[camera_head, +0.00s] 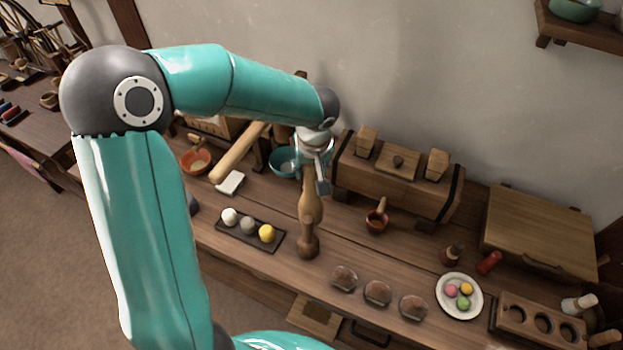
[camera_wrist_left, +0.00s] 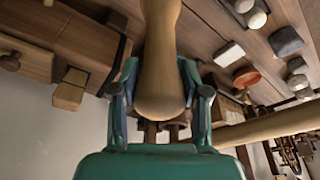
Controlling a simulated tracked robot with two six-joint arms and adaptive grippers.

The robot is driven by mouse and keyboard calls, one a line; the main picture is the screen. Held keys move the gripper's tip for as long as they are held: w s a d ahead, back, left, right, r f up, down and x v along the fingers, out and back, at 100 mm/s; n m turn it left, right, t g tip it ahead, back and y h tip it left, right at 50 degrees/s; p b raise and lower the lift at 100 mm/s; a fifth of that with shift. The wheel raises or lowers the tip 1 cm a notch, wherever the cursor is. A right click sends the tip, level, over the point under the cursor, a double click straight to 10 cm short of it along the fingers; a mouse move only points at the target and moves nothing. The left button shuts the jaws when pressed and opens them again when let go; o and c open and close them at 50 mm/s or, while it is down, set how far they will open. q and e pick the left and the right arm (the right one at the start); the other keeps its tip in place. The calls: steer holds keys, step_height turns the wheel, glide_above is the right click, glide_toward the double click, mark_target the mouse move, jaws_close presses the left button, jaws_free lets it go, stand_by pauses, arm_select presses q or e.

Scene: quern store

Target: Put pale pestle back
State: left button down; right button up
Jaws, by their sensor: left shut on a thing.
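My left gripper (camera_head: 313,180) is shut on a light brown wooden pestle (camera_head: 310,208), near its upper end. The pestle hangs nearly upright over the middle of the bench, its darker knobbed end down; I cannot tell whether that end touches the bench. In the left wrist view the smooth rounded handle of the pestle (camera_wrist_left: 160,75) sits between both fingers. A dark wooden rack (camera_head: 519,309) with several round holes stands at the front right. A pale-ended piece (camera_head: 578,303) sits at its right. My right gripper is out of view.
A small red-brown bowl (camera_head: 376,223) and a wooden chest (camera_head: 395,183) are right of the pestle. A tray (camera_head: 236,233) with three balls is left. Brown loaves (camera_head: 377,293) and a white plate (camera_head: 443,296) stand in front. A pale wooden bar (camera_head: 237,152) slants behind left.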

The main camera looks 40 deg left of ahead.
mark_target(311, 180)
arm_select(q)
step_height(311, 180, down, 4)
steer(key=shift+f, duration=0.1)
stand_by(0.4)
steer(key=c, duration=0.6)
jaws_free()
steer(key=shift+o, duration=0.2)
